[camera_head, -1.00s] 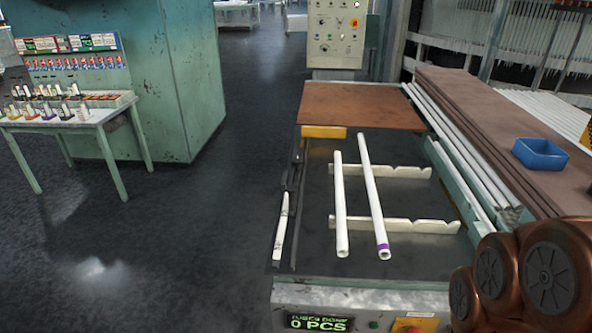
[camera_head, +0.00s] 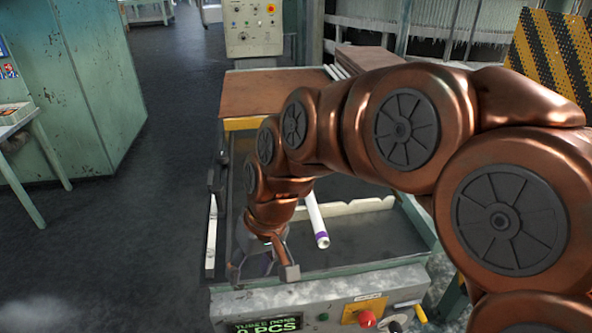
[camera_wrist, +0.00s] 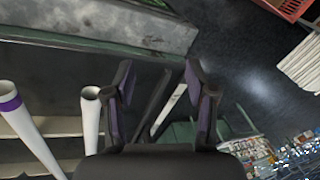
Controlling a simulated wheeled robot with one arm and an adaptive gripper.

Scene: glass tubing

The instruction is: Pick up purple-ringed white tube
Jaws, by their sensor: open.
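The purple-ringed white tube (camera_head: 314,218) lies on the dark machine bed with its purple-banded end toward the front. In the head view my arm hides its far part. In the wrist view it stands at the far left (camera_wrist: 32,130), outside my fingers. A plain white tube (camera_wrist: 90,120) lies between it and my left-hand finger, close beside that finger. My arm hides this plain tube in the head view. My gripper (camera_head: 264,268) is open and empty over the front left of the bed; its two spread fingers show in the wrist view (camera_wrist: 159,78).
A notched white support rail (camera_head: 362,207) crosses the bed under the tubes. The front panel has a counter display (camera_head: 268,325) and a red button (camera_head: 367,319). A brown board (camera_head: 270,92) lies behind the bed. A green cabinet (camera_head: 85,90) stands at left, with open floor between.

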